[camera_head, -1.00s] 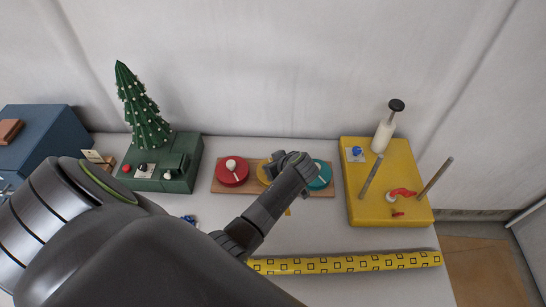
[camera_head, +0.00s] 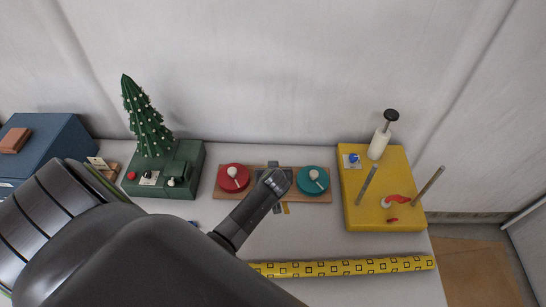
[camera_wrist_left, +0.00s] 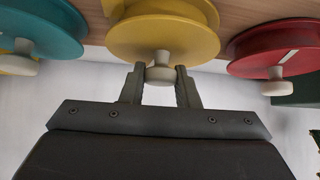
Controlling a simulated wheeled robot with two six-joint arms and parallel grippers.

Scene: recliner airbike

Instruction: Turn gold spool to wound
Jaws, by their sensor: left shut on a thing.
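The gold spool (camera_wrist_left: 162,38) sits between the teal and red spools on a wooden board (camera_head: 321,198). It fills the top middle of the wrist view, with a pale knob (camera_wrist_left: 160,70) sticking out from its face. My left gripper (camera_wrist_left: 160,84) has one finger on each side of this knob and is shut on it. In the head view my left gripper (camera_head: 274,181) covers the gold spool; a small gold strip (camera_head: 286,209) shows below the board. My right gripper is not in view.
The red spool (camera_head: 233,178) and teal spool (camera_head: 313,180) are close on either side. A green box (camera_head: 190,155) with a small tree stands left, a yellow box (camera_head: 385,215) with upright rods right. A yellow patterned roll (camera_head: 345,268) lies in front.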

